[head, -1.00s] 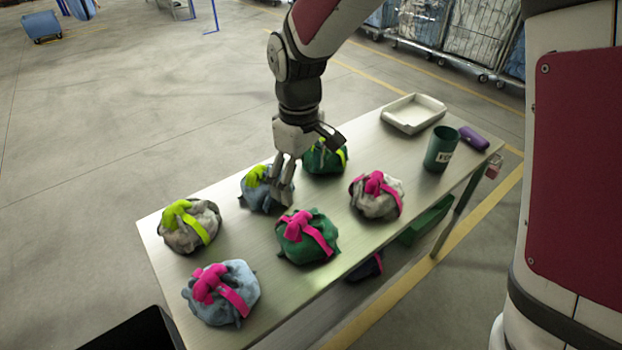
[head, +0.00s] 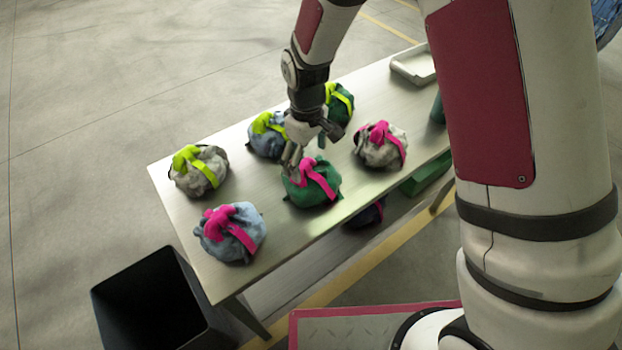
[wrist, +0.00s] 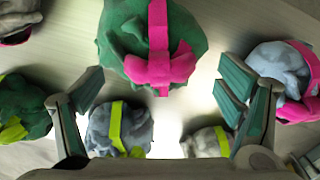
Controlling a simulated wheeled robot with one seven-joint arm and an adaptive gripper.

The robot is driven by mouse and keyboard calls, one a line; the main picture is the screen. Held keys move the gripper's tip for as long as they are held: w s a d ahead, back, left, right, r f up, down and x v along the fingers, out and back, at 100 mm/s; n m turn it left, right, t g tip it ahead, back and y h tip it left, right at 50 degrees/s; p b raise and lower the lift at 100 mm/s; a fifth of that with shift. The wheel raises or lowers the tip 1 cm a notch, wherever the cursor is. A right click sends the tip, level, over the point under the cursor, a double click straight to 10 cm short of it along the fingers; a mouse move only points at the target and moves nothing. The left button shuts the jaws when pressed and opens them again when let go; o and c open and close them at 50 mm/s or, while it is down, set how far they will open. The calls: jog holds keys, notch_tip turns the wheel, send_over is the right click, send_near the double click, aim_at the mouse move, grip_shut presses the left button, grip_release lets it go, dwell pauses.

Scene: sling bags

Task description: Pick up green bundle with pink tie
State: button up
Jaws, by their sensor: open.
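The green bundle with the pink tie (head: 313,186) sits on the table near its front edge, in the middle of the group. In the wrist view the green bundle (wrist: 150,40) is at the top centre, its pink bow facing my gripper. My gripper (head: 305,160) is just behind and above the bundle in the head view. In the wrist view its two fingers (wrist: 160,95) are spread wide with nothing between them. The bundle lies ahead of the fingertips, and I cannot tell whether anything touches.
Around it on the table (head: 270,225) are a blue bundle with pink tie (head: 230,233), grey ones with yellow-green (head: 198,170) and pink ties (head: 381,146), a blue (head: 267,134) and a green bundle (head: 338,103) with yellow-green ties. A black bin (head: 155,305) stands at front left.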

aim_at(311, 177)
jog(key=shift+f, duration=1.3)
jog(key=c, duration=2.1)
jog(key=shift+o, duration=0.2)
